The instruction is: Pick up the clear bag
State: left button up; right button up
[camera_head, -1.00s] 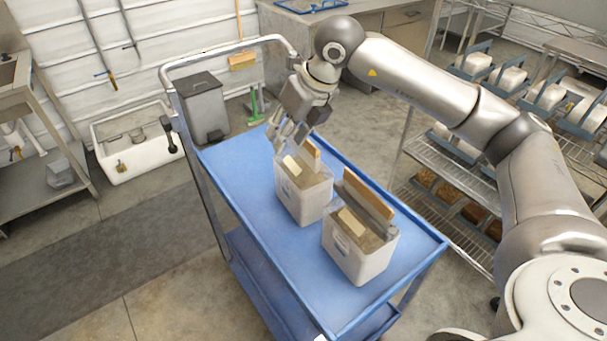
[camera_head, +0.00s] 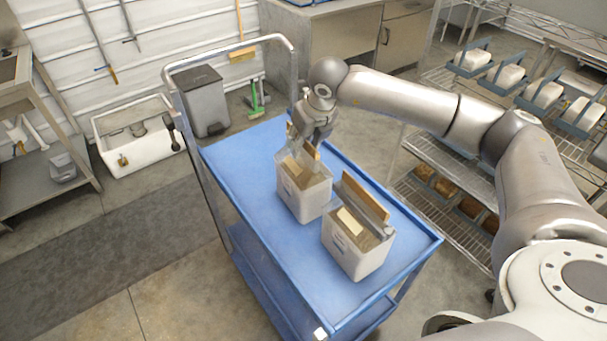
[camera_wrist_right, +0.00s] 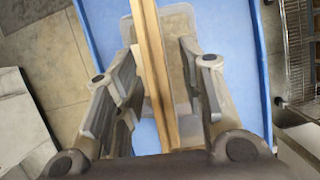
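Two clear, whitish bags stand upright side by side on the blue cart top (camera_head: 235,160): a far bag (camera_head: 303,200) and a near bag (camera_head: 357,258). Each has a tan wooden strip standing along its top and a pale label-like patch. My right gripper (camera_head: 302,152) points down at the top of the far bag. In the right wrist view my right gripper (camera_wrist_right: 160,65) is open, its fingers on both sides of the wooden strip (camera_wrist_right: 152,60), with gaps left. The bag (camera_wrist_right: 180,50) shows below. The fingertips are partly hidden in the head view. My left gripper is not in view.
The cart handle (camera_head: 235,47) rises at the far end. A wire rack (camera_head: 440,170) with white blocks and brown items stands right. A grey bin (camera_head: 203,100) and white sink (camera_head: 135,140) are behind. The cart's front left is clear.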

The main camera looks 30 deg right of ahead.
jog(key=shift+x, duration=0.85)
jog(key=shift+f+b, duration=0.15)
jog(key=shift+b, duration=0.3)
grip_shut()
jog(key=shift+w, duration=0.1)
dwell(0.4)
